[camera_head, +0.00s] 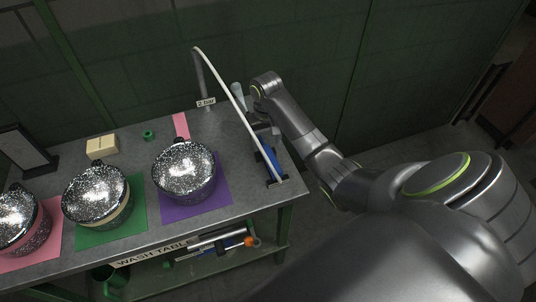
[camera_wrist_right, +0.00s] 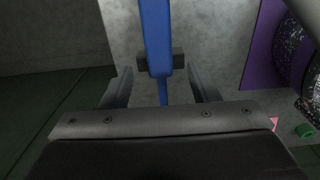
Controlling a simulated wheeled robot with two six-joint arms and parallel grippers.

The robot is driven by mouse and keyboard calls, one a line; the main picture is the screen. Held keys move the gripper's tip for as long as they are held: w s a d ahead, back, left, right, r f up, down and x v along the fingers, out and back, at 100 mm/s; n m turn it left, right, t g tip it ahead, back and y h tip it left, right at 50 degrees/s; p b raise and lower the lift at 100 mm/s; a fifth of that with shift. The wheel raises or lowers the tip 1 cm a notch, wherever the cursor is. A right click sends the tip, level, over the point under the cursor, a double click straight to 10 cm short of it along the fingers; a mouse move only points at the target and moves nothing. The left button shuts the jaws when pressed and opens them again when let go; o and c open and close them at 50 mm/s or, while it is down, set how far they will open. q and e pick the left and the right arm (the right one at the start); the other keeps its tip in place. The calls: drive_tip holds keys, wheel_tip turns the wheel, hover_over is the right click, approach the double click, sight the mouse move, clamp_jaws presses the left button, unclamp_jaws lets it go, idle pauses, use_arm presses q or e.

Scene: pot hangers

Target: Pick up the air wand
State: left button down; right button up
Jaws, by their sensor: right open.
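The air wand (camera_head: 270,158) has a blue handle and rests on dark supports near the right end of the grey table, with a white hose rising from it to a post. In the right wrist view the blue wand (camera_wrist_right: 156,40) runs down between the two fingers, over a dark support block (camera_wrist_right: 161,66). My right gripper (camera_head: 262,126) is at the wand's far end in the head view, partly hidden by its own wrist. In the wrist view this gripper (camera_wrist_right: 161,88) is open, with a finger apart on each side of the wand. My left gripper is not in view.
Speckled lidded pots stand on purple (camera_head: 212,203), green (camera_head: 133,222) and pink (camera_head: 45,245) mats left of the wand. A post (camera_head: 203,80) with a "2 bar" sign (camera_head: 206,102) stands at the back. A cream block (camera_head: 102,146) and green ring (camera_head: 148,135) lie behind.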

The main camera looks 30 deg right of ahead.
sight(267, 149)
drive_tip(key=shift+f, duration=1.95)
clamp_jaws()
wheel_tip(267, 149, up, 5)
drive_tip(key=shift+w+d+r, duration=0.1)
drive_tip(key=shift+r, duration=0.05)
wheel_tip(267, 149, up, 4)
drive_tip(key=shift+f+p, duration=0.25)
drive_tip(key=shift+p, duration=0.4)
drive_tip(key=shift+r+p, duration=0.7)
